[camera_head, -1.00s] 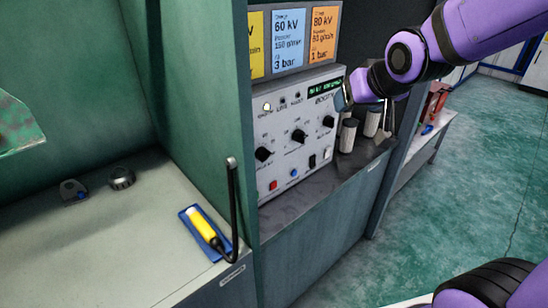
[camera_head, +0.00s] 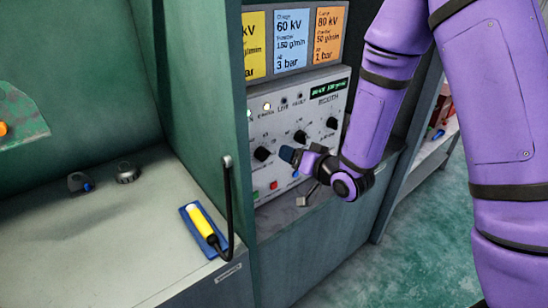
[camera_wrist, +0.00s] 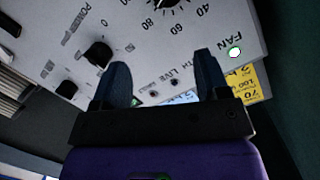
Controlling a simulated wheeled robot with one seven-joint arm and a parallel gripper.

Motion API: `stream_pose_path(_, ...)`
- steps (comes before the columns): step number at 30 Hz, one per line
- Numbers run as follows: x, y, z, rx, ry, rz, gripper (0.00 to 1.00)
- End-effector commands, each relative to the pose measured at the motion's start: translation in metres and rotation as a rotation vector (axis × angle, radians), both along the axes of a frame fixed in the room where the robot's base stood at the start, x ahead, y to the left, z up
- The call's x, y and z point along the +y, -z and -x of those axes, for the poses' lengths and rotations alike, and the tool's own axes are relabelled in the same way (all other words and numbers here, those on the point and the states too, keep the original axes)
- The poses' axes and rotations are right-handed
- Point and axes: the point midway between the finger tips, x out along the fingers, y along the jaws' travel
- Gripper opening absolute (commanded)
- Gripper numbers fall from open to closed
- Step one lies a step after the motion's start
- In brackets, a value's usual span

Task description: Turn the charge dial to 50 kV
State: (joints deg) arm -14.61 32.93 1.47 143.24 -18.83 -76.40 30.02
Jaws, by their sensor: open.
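The charge dial, seemingly the left black knob (camera_head: 262,154) on the white control unit (camera_head: 322,100), shows in the head view just left of my gripper (camera_head: 288,154). In the wrist view this knob (camera_wrist: 166,3) is cut off by the top edge, with 40, 60 and 80 marks around it. Its pointer direction cannot be read. My gripper (camera_wrist: 160,72) is open and empty, its dark blue fingers apart in front of the panel. I cannot tell whether a fingertip touches the panel. The green display (camera_head: 328,89) is too small to read surely.
A middle knob (camera_head: 300,137) and a right knob (camera_head: 332,123) sit close by. A red button (camera_head: 273,185) is below. Setting cards (camera_head: 291,40) hang above.

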Motion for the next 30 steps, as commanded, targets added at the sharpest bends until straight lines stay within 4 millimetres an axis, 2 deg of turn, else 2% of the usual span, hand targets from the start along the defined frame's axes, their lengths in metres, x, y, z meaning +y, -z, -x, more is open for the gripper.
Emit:
stream_pose_path(1, 0.007, 0.014, 0.005, 0.001, -0.018, -0.038, 0.68)
stream_pose_path(6, 0.020, 0.035, 0.018, -0.023, -0.057, -0.160, 0.68)
stream_pose_path(14, 0.027, 0.045, 0.024, -0.037, -0.078, -0.232, 0.68)
stream_pose_path(20, 0.042, 0.044, 0.006, -0.040, -0.079, -0.233, 0.68)
stream_pose_path(30, 0.079, 0.044, -0.038, -0.040, -0.078, -0.231, 0.68)
